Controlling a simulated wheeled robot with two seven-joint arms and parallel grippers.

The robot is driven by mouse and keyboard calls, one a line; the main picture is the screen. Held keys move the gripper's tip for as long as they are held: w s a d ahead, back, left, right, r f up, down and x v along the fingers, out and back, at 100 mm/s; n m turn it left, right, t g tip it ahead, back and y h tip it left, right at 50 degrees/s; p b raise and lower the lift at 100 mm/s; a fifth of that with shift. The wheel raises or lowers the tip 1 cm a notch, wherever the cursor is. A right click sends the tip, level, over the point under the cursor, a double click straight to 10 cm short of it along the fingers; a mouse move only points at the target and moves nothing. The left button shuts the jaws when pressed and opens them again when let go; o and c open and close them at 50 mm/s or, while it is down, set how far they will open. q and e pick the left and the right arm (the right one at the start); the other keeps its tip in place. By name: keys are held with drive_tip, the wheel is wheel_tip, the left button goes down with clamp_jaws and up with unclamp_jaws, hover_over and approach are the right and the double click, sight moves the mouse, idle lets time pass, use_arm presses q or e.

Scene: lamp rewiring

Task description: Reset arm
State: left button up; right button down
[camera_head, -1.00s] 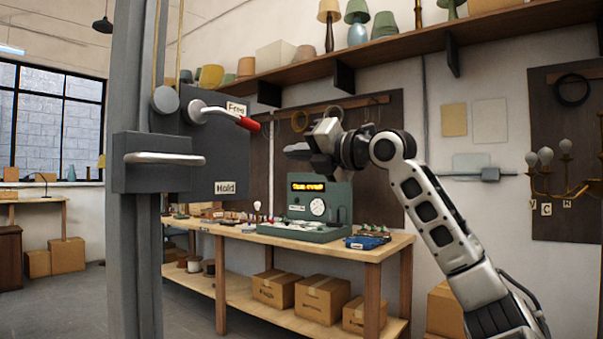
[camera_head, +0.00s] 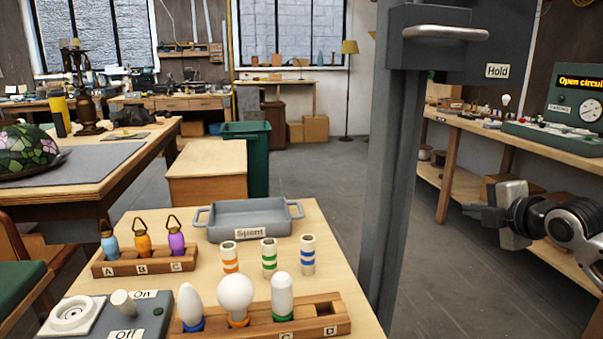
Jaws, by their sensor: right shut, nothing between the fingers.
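My right gripper (camera_head: 484,213) is at the right side of the head view, held in the air in front of the workbench. Its fingers point left and are shut with nothing between them. It is to the right of the grey post (camera_head: 394,190) and touches nothing that I can see. My left gripper does not show.
A near table holds a grey "Spent" tray (camera_head: 250,221), a bulb rack (camera_head: 262,322), a rack of coloured pendants (camera_head: 144,261), several striped tubes (camera_head: 269,257) and a switch box (camera_head: 107,318). A green tester (camera_head: 562,115) stands on the right workbench (camera_head: 470,128). Floor between is clear.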

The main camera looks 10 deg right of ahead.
drive_tip(key=s+a+f+m+g+y+p, duration=0.1)
drive_tip(key=s+a+f+m, duration=0.25)
drive_tip(key=a+f, duration=0.55)
drive_tip(key=s+a+f+m+g+y+p, duration=0.1)
drive_tip(key=s+a+f+m, duration=0.4)
drive_tip(key=f, duration=0.7)
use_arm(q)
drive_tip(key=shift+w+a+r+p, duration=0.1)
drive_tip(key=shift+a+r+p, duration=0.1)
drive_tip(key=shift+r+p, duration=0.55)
use_arm(e)
drive_tip(key=s+a+f+m+y, duration=0.1)
drive_tip(key=s+a+f+m, duration=0.1)
drive_tip(key=s+a+m, duration=0.2)
drive_tip(key=s+a+f+m+g, duration=0.1)
drive_tip(key=s+a+f+m, duration=0.2)
drive_tip(key=s+a, duration=0.7)
drive_tip(key=a+m, duration=0.1)
drive_tip(key=a, duration=0.3)
drive_tip(key=shift+s+a+f+y, duration=0.15)
drive_tip(key=shift+s+a+y, duration=0.15)
drive_tip(key=shift+a+y, duration=0.1)
